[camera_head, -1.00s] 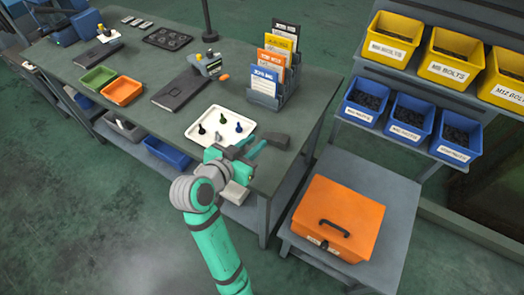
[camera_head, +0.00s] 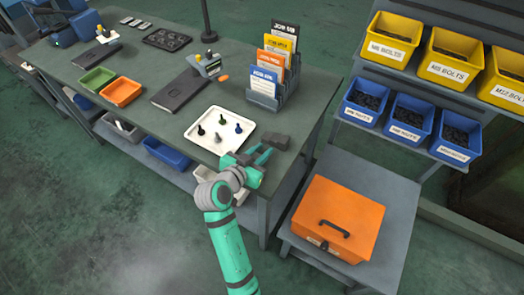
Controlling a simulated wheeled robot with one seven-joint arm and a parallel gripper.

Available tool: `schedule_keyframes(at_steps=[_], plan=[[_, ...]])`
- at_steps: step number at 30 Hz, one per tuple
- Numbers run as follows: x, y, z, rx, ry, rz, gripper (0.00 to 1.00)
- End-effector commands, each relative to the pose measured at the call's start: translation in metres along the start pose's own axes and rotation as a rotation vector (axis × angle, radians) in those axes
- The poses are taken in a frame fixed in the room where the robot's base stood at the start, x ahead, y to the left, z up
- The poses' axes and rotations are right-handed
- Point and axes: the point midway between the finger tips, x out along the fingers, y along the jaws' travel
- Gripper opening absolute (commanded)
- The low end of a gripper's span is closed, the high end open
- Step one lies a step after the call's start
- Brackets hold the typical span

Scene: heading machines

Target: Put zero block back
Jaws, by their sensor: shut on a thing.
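My gripper (camera_head: 262,156) is at the front right edge of the workbench, with its teal fingers pointing up and to the right. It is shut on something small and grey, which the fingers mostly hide. A dark grey block (camera_head: 279,142) lies at the fingertips, by the right edge of the bench top. No label on it can be read, so I cannot tell for certain which part is the zero block. Whether the held piece touches the grey block or the bench cannot be told.
A white tray (camera_head: 196,142) with several small pegs lies left of my gripper. A card rack (camera_head: 274,98) stands behind. An orange case (camera_head: 338,214) sits on a low stand at the right. Blue and yellow bolt bins (camera_head: 394,50) fill the rack beyond.

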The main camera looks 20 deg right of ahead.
Motion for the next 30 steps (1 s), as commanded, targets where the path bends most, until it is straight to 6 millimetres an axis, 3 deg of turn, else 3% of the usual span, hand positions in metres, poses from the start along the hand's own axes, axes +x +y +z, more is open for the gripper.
schedule_keyframes(at_steps=[5,6,8,20,23,30], plan=[[0.001,0.0,0.002,0.0,0.0,0.0,0.0],[0.001,0.0,0.003,-0.001,0.0,0.0,0.26],[0.001,0.0,0.002,-0.001,0.0,0.0,0.4],[-0.003,0.0,-0.001,-0.001,0.001,-0.001,0.4],[-0.015,0.0,0.0,-0.001,0.001,-0.001,0.4],[-0.063,-0.001,0.0,-0.001,0.001,-0.004,0.4]])
